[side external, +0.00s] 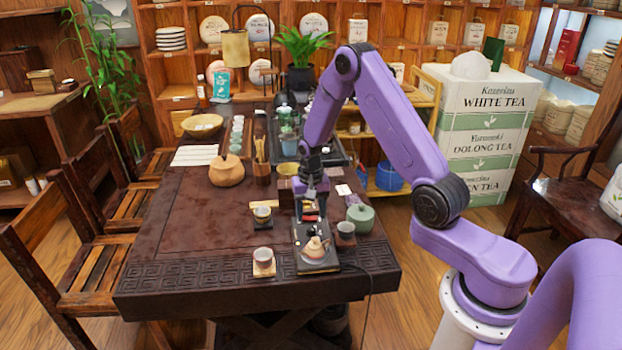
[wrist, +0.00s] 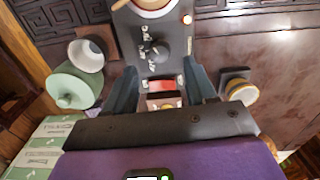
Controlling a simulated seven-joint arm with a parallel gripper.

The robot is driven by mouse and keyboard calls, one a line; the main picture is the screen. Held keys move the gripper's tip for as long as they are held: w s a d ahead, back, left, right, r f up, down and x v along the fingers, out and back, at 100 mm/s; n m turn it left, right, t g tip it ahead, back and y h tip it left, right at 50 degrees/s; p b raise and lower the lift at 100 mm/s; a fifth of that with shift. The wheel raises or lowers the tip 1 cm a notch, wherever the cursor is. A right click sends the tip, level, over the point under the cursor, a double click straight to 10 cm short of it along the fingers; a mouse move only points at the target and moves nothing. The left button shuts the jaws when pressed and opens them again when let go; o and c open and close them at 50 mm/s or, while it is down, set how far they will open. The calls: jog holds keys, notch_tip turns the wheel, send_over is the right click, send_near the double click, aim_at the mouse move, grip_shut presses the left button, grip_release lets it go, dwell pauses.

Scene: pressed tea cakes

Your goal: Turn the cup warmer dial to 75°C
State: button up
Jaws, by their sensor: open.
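The dial's pointer setting is too small to read. A red switch (wrist: 164,85) lies nearer the gripper. My gripper (wrist: 164,80) is open, its fingers apart on either side of the warmer's switch end. In the side view my gripper (side external: 313,207) points down over the warmer's back end, apart from the dial.
A green lidded jar (side external: 360,217) and a cup on a dark coaster (side external: 346,229) stand right of the warmer. A yellow-banded cup (side external: 262,214) and a pale cup (side external: 263,254) stand left of it. A clay pot (side external: 226,171) sits farther back. The table's left front is clear.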

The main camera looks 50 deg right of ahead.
aim_at(311, 229)
notch_tip(311, 229, up, 12)
dwell(0.4)
jog(key=shift+r, duration=0.15)
jog(key=s+a+r+n, duration=0.3)
jog(key=s+a+n, duration=0.2)
jog(key=a, duration=0.3)
jog(key=s+a+r+n, duration=0.2)
jog(key=s+a+n, duration=0.35)
jog(key=a, duration=0.25)
jog(key=s+a+r+n, duration=0.1)
jog(key=s+n, duration=0.9)
jog(key=s, duration=1.1)
jog(key=shift+r, duration=0.55)
